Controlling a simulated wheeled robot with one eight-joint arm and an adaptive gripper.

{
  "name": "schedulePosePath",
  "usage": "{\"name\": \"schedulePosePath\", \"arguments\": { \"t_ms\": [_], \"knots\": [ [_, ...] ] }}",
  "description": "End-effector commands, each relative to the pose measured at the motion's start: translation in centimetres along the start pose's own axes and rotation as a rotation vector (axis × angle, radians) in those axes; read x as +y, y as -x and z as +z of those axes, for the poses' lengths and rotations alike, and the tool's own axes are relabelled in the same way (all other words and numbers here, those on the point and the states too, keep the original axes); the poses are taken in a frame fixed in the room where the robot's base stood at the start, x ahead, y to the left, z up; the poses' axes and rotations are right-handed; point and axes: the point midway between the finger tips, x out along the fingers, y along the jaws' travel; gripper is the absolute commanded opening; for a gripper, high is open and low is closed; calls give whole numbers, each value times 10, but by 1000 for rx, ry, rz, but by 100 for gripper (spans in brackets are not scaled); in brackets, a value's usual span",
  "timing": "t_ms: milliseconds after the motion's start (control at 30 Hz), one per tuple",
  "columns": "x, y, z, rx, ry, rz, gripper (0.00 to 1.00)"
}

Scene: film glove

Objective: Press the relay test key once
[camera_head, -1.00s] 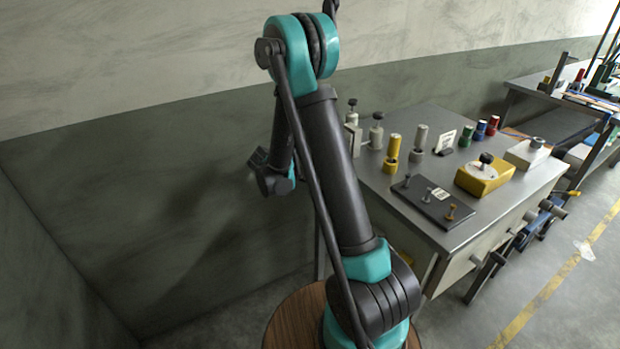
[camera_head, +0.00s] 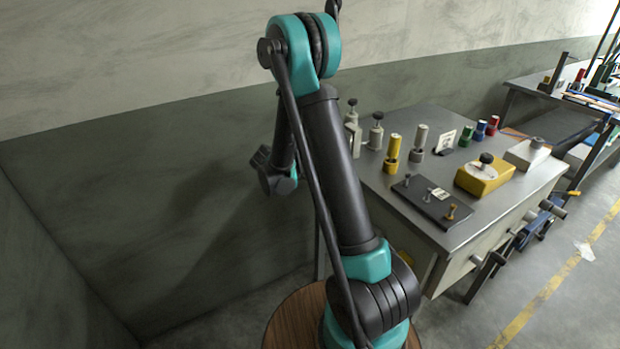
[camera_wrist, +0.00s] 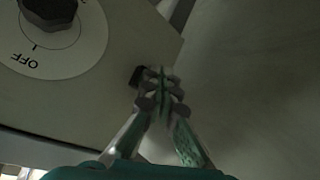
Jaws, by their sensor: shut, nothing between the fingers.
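My gripper (camera_wrist: 160,88) shows in the wrist view with its fingers shut and nothing between them. Its tips overlap the lower right part of a pale panel (camera_wrist: 95,105). A small dark block (camera_wrist: 138,76) on that panel lies right beside the tips, partly covered by them. It may be the relay test key, but I cannot tell, nor whether the tips touch it. In the head view I cannot make out my gripper.
A dial with a dark knob (camera_wrist: 48,10) and an OFF mark sits left of the tips. A grey workbench (camera_head: 440,235) bears a black plate (camera_head: 428,200), a yellow box (camera_head: 478,180), a pale box (camera_head: 525,155) and several cylinders. Floor shows at the right.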

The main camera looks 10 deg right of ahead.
Motion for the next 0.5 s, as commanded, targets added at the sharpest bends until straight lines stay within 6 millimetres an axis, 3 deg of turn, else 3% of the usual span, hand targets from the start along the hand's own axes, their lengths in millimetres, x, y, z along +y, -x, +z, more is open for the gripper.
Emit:
{"name": "schedulePosePath", "arguments": {
  "t_ms": [500],
  "knots": [
    [-7, 10, 7, 0, 1, 0, 0]
  ]
}}
